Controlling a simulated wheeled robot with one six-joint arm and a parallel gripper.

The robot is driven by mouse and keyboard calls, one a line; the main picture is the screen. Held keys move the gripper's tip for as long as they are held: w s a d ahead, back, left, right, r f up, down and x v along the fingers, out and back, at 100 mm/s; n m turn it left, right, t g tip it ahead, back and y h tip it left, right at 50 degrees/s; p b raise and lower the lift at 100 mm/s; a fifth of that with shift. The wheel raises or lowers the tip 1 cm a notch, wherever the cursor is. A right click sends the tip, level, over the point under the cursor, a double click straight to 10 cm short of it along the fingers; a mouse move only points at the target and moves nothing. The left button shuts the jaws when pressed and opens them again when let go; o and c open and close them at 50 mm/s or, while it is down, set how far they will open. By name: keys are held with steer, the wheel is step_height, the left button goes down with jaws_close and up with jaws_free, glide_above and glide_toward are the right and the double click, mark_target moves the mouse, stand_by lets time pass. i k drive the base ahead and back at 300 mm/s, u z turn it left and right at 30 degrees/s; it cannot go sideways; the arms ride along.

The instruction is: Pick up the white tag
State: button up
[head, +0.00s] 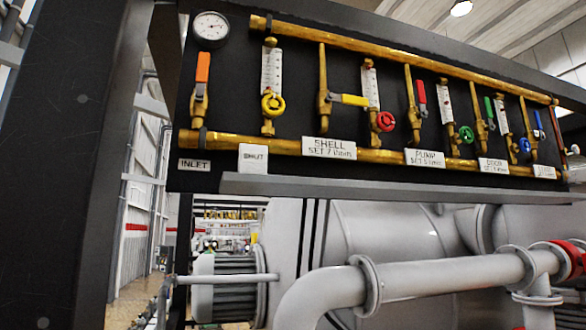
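The white tag (253,164) is a small, nearly square plate with dark lettering that seems to read "SHUT". In the head view it is at the lower left of the black valve panel, right of the "INLET" plate (194,165) and just below the lower brass pipe. Its lower edge is near the left end of the grey ledge (400,189); I cannot tell whether it hangs or rests there. White plates reading "SHELL" (329,148), "PUMP" (425,157) and "DOOR" (493,165) are further right. My gripper is not in view.
Brass pipes (400,55) with coloured valve handles, flow gauges and a round dial (211,28) cover the panel. A dark post (75,170) fills the left side. Below are a grey motor (228,285) and large grey pipes (440,275).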

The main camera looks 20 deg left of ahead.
mark_target(251, 159)
steer(key=i, duration=0.25)
steer(key=u, duration=0.95)
